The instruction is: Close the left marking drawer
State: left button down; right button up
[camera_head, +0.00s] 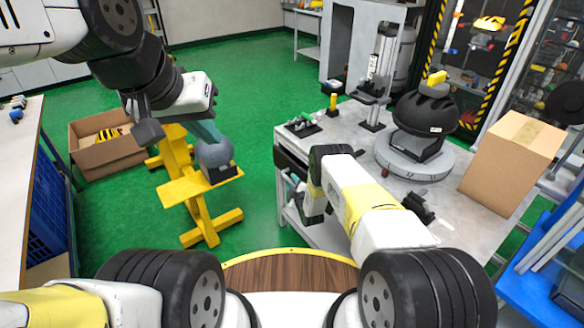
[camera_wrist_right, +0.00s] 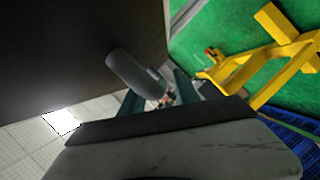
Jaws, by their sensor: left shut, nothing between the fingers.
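The grey-topped workbench (camera_head: 345,135) stands right of centre in the head view. Its dark left face (camera_head: 284,158), under the top's edge, is where a drawer front seems to be; I cannot tell how far any drawer stands out. My right gripper (camera_wrist_right: 158,102) is down beside that face, mostly hidden by my arm in the head view. In the right wrist view its teal fingers are apart, with a grey rounded bar (camera_wrist_right: 133,74), perhaps a handle, close before them beside a dark panel (camera_wrist_right: 65,50). My left gripper (camera_head: 210,132) is shut and empty, above a yellow stand (camera_head: 200,190).
A grey rounded object (camera_head: 214,158) sits on the yellow stand below my left gripper. The bench carries a black domed device (camera_head: 425,115) and a cardboard box (camera_head: 512,160). An open carton (camera_head: 110,155) lies on the green floor. Floor between stand and bench is clear.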

grip_shut()
dwell(1.3)
